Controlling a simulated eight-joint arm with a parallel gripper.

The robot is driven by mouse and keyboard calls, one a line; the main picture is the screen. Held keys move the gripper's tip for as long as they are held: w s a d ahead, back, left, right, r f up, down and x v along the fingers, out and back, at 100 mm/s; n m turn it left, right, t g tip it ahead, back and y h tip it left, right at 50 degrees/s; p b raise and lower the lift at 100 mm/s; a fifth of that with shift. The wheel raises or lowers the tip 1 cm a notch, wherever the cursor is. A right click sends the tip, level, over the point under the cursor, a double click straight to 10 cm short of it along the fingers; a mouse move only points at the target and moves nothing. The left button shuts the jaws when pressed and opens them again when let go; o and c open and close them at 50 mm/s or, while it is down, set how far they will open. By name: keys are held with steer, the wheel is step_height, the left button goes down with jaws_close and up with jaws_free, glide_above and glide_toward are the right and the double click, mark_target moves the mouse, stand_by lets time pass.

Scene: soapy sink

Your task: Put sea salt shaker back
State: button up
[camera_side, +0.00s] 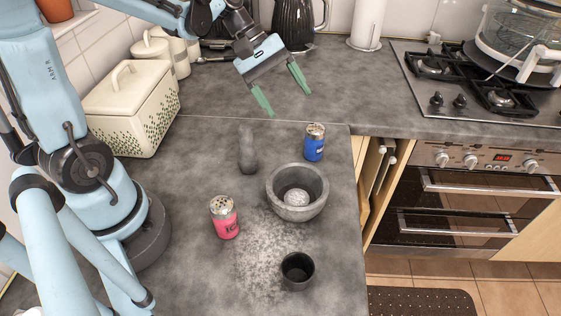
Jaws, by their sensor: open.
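My gripper (287,102) is open and empty, with its green fingers pointing down above the back of the counter. Two shakers with silver perforated lids stand upright on the grey counter. The blue shaker (315,146) is behind the mortar, below and to the right of my gripper. The pink-red shaker (226,222) stands further forward, left of the mortar. Their labels are too small to read, so I cannot tell which is the sea salt shaker. The gripper touches neither shaker.
A grey stone mortar (318,199) has pale grains inside. A grey pestle (248,152) stands behind it, and a small black cup (298,272) in front. Pale grains are scattered over the counter. A cream bread bin (130,110) is at left, a stove (465,85) at right.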

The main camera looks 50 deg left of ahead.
steer(key=s+r+m+t+y, duration=0.1)
steer(key=s+m+t+y, duration=0.3)
steer(key=m, duration=0.8)
steer(key=s+y, duration=0.2)
steer(key=s, duration=0.1)
steer(key=shift+s+a+m+y, duration=0.3)
steer(key=shift+s+a+y, duration=0.05)
steer(key=shift+y, duration=0.05)
